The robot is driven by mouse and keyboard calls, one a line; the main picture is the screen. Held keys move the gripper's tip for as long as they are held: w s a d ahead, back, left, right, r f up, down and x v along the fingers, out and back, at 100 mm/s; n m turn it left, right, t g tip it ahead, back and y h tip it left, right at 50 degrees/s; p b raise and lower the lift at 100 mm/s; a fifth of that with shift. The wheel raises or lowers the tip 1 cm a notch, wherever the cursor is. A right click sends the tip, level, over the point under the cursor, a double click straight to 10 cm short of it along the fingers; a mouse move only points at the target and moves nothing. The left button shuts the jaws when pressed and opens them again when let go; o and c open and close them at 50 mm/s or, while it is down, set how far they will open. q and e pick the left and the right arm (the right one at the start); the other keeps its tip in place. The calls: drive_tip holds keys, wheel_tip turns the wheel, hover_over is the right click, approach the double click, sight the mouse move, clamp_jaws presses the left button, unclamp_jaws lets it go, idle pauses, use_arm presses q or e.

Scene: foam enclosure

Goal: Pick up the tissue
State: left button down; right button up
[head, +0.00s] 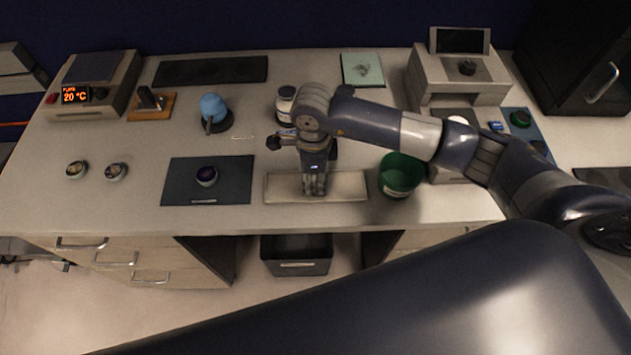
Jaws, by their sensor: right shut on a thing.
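My right gripper (314,190) points down over a pale rectangular mat (346,186) at the front middle of the bench. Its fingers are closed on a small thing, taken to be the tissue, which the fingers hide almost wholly. I cannot tell whether it still touches the mat. My left gripper is not in view.
A green round container (401,174) stands just right of the mat. A dark mat (235,187) with a small round jar (207,176) lies left. A white-lidded jar (284,104) stands behind my right wrist. An open drawer or bin (296,255) shows below the bench.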

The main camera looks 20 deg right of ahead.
sight(314, 180)
drive_tip(key=shift+r, duration=0.15)
drive_tip(key=shift+w+r+b, duration=0.1)
drive_tip(key=shift+r+b, duration=0.35)
drive_tip(key=shift+b, duration=0.05)
drive_tip(key=shift+r+b, duration=0.65)
drive_tip(key=shift+r, duration=0.3)
drive_tip(key=s+a+r+b, duration=0.2)
drive_tip(key=s+a+b, duration=0.3)
drive_tip(key=s+a, duration=0.5)
drive_tip(key=shift+s+a+b, duration=0.3)
drive_tip(key=shift+s+a, duration=0.1)
drive_tip(key=shift+a, duration=0.55)
drive_tip(key=shift+o, duration=0.7)
drive_tip(key=c, duration=0.4)
drive_tip(key=shift+o, duration=0.2)
drive_tip(key=shift+d, duration=0.1)
